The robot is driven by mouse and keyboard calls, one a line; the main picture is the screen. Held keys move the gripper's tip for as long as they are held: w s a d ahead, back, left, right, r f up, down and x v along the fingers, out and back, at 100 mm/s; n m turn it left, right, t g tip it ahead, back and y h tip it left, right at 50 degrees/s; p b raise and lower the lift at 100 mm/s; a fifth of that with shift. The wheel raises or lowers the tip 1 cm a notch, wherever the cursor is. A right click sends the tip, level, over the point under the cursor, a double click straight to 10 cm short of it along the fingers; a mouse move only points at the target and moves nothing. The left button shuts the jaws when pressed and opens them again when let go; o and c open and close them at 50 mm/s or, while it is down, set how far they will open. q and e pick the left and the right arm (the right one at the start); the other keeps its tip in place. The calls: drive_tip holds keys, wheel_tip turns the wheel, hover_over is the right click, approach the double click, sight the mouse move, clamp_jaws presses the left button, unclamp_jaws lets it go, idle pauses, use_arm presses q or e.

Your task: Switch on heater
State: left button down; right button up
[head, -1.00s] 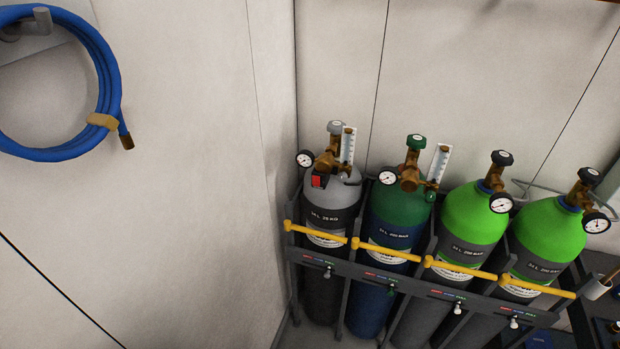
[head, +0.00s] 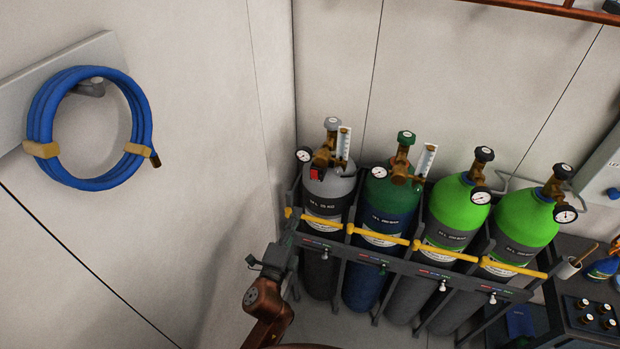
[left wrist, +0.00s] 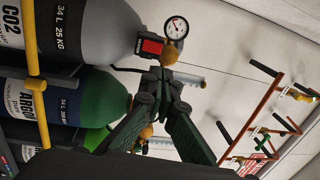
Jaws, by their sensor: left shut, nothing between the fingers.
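A red switch on a dark block (head: 316,174) sits at the brass valve of the grey CO2 cylinder (head: 328,186), beside a round gauge (head: 304,155). In the left wrist view the red switch (left wrist: 152,46) is at the top centre, next to the gauge (left wrist: 176,27). My left gripper (left wrist: 163,76) is shut and empty, its fingertips just below the switch in that picture; I cannot tell whether they touch anything. In the head view my left gripper (head: 286,240) is at the left end of the rack, below the switch. My right gripper is not in view.
The dark green argon cylinder (head: 376,200) and two bright green cylinders stand to the right, behind yellow bars (head: 380,236) on a grey rack. A blue hose (head: 45,125) hangs on the left wall. Orange pipes (left wrist: 257,110) show in the left wrist view.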

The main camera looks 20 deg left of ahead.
use_arm(q)
drive_tip(key=p, duration=0.2)
approach(313, 172)
drive_tip(key=w, duration=0.6)
drive_tip(key=shift+w+d+r, duration=0.2)
drive_tip(key=shift+w+r, duration=0.2)
